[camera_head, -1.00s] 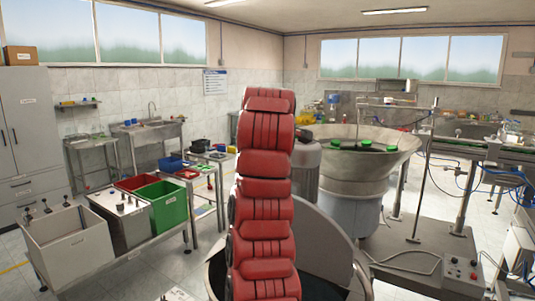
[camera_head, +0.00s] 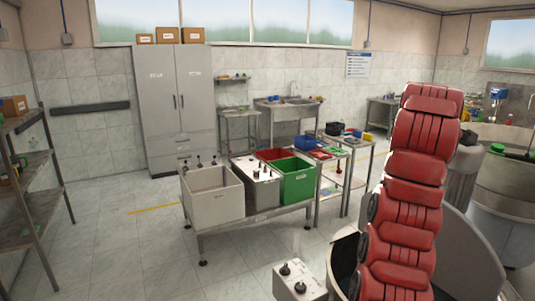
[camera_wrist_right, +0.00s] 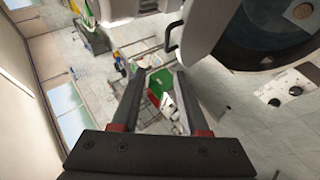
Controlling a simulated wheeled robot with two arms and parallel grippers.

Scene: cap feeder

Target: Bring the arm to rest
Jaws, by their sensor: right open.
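My right gripper (camera_wrist_right: 157,70) shows in the right wrist view with its two dark fingers spread apart. Nothing is held between them. The green bin (camera_wrist_right: 160,80) shows well beyond the fingertips, far below. Neither gripper shows in the head view, and my left gripper is out of sight.
A grey bench carries a white bin (camera_head: 213,196), a red bin (camera_head: 277,154) and a green bin (camera_head: 298,180). A feeder bowl (camera_head: 507,175) stands at the right edge. A box with black knobs (camera_head: 298,285) is low in front. Shelves (camera_head: 40,205) stand left; floor between is clear.

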